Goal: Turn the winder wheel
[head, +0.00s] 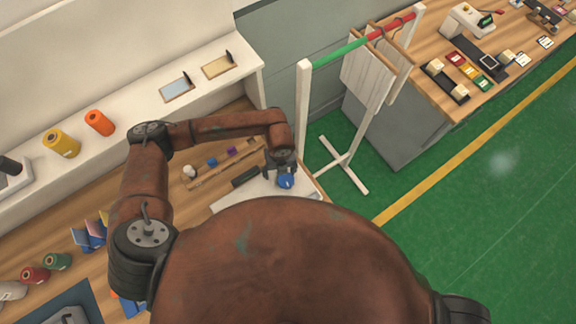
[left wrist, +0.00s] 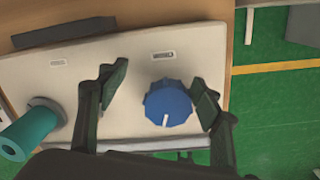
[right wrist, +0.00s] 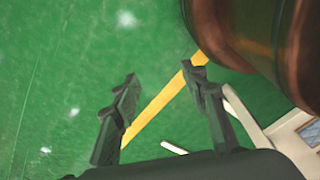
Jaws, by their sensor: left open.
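The winder wheel is a blue faceted knob (left wrist: 168,103) with a white mark, on a pale winder plate (left wrist: 140,65). It also shows in the head view as a blue spot (head: 286,181) under my left gripper (head: 284,163). In the left wrist view my left gripper (left wrist: 157,88) is open, with the knob between its fingers, close to the right finger and clear of the left one. Whether the right finger touches it I cannot tell. My right gripper (right wrist: 163,80) is open and empty over the green floor.
A teal spool (left wrist: 30,130) stands on the plate's left side. A dark bar (left wrist: 65,33) lies on the wooden bench behind it. A white rack (head: 303,110) with hanging boards stands right of the bench. Yellow (head: 62,143) and orange (head: 99,123) spools sit on a shelf.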

